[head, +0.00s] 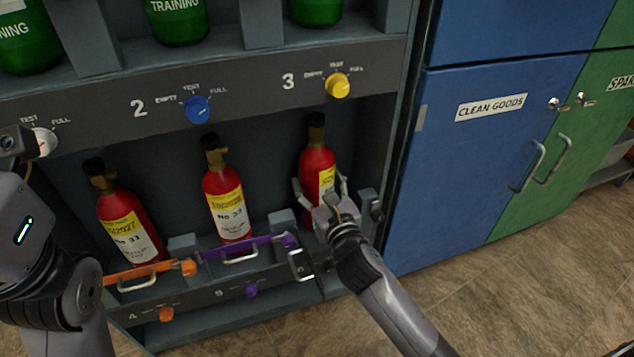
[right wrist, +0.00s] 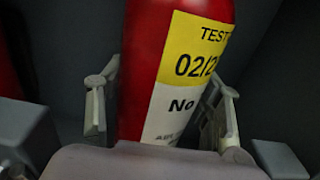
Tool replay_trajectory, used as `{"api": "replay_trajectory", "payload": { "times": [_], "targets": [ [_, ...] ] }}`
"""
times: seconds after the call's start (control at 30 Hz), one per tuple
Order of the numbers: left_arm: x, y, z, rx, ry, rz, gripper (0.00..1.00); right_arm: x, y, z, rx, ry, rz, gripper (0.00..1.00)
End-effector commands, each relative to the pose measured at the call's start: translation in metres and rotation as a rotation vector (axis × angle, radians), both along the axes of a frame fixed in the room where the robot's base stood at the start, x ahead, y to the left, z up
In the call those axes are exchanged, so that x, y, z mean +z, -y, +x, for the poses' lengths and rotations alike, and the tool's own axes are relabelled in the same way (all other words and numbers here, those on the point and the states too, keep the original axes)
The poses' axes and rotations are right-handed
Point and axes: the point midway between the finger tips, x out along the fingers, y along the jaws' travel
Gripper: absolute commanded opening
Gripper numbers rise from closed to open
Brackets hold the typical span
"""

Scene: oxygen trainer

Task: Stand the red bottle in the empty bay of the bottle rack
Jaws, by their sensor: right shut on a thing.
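The red bottle (head: 317,165), with a dark cap and a yellow and white label, stands nearly upright in the right-hand bay of the bottle rack (head: 224,270). My right gripper (head: 322,196) is shut on its lower body, one finger on each side. The right wrist view shows the bottle (right wrist: 165,60) between the fingers, its label facing me. The bottle's base is hidden behind my gripper, so I cannot tell whether it touches the bay floor. My left arm shows at the left edge, but its fingers are out of the picture.
Two other red bottles stand in the left (head: 128,220) and middle (head: 226,195) bays, behind an orange bar (head: 150,270) and a purple bar (head: 240,246). Grey posts flank the right bay. Knobs line the panel above. A blue cabinet (head: 480,160) stands at right.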

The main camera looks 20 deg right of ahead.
Motion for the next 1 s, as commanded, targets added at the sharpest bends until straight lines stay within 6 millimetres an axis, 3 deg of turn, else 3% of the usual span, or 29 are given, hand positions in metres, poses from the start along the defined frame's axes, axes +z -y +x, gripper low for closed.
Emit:
{"api": "replay_trajectory", "payload": {
  "times": [0.33,0.37,0.4,0.63,1.0],
  "targets": [
    [0.0005,0.0001,-0.0002,0.000,0.001,0.000,0.40,0.0037,-0.0002,0.0004,0.002,0.012,0.000,0.00],
    [0.0006,0.0001,-0.0002,0.000,0.001,0.001,0.40,-0.0011,0.0001,0.0000,0.000,0.001,0.001,0.62],
    [0.0007,0.0001,-0.0002,0.000,0.001,0.001,0.40,-0.0011,0.0001,0.0000,0.000,0.001,0.001,0.65],
    [0.0005,0.0003,-0.0003,0.000,0.001,0.001,0.40,-0.0010,0.0002,-0.0001,0.000,0.001,0.000,0.80],
    [0.0022,0.0003,-0.0005,0.000,0.002,0.000,0.40,0.0018,0.0001,-0.0010,0.000,0.001,0.000,0.80]
  ]
}}
